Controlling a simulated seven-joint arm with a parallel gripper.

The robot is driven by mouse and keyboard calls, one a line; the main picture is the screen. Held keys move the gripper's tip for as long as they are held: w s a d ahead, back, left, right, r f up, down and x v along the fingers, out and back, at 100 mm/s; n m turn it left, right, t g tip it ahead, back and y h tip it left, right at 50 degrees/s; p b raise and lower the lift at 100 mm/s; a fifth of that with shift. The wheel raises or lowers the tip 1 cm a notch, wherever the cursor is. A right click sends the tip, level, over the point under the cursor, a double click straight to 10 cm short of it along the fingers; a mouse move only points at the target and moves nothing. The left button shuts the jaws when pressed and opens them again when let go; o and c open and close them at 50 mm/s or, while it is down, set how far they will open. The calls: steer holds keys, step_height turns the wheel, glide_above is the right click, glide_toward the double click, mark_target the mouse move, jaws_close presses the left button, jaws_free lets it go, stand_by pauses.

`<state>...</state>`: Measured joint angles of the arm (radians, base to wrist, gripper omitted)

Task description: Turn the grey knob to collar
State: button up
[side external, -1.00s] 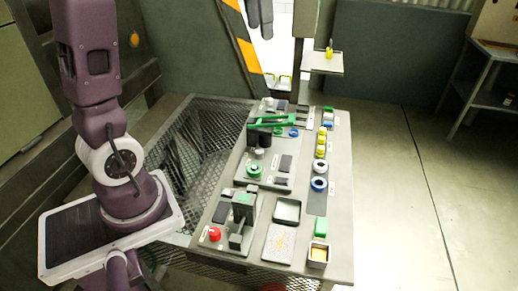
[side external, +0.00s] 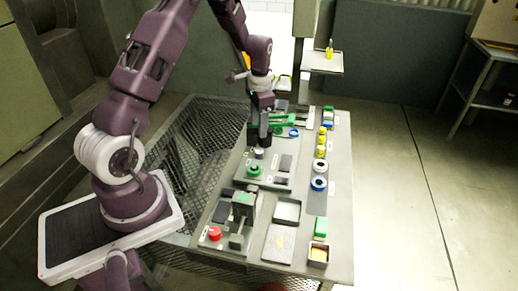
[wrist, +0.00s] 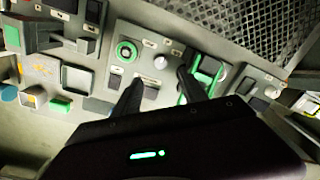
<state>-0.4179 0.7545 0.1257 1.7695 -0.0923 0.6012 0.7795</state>
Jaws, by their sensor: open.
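A small pale grey knob (side external: 259,153) sits on the middle panel of the bench, beside a green round knob (side external: 254,170). In the wrist view the grey knob (wrist: 160,62) and the green knob (wrist: 127,50) lie just past my fingertips. My gripper (side external: 264,138) points down over the panel, close to the grey knob. In the wrist view its two dark fingers (wrist: 160,82) are apart with nothing between them. Small labels lie near the knobs, but I cannot read which says collar. Contact with the knob does not show.
A green-framed device (side external: 285,119) stands right beside my gripper. Another pale knob (wrist: 272,91) is on the far panel. A grey press-like block (side external: 241,215) and red knob (side external: 215,234) are nearer. Yellow, blue and white parts (side external: 320,150) line the right side.

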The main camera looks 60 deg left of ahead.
mark_target(259, 151)
steer(key=f, duration=1)
steer(key=shift+w+a+f, duration=0.1)
steer(key=shift+a+f, duration=0.1)
steer(key=shift+f, duration=0.15)
jaws_close()
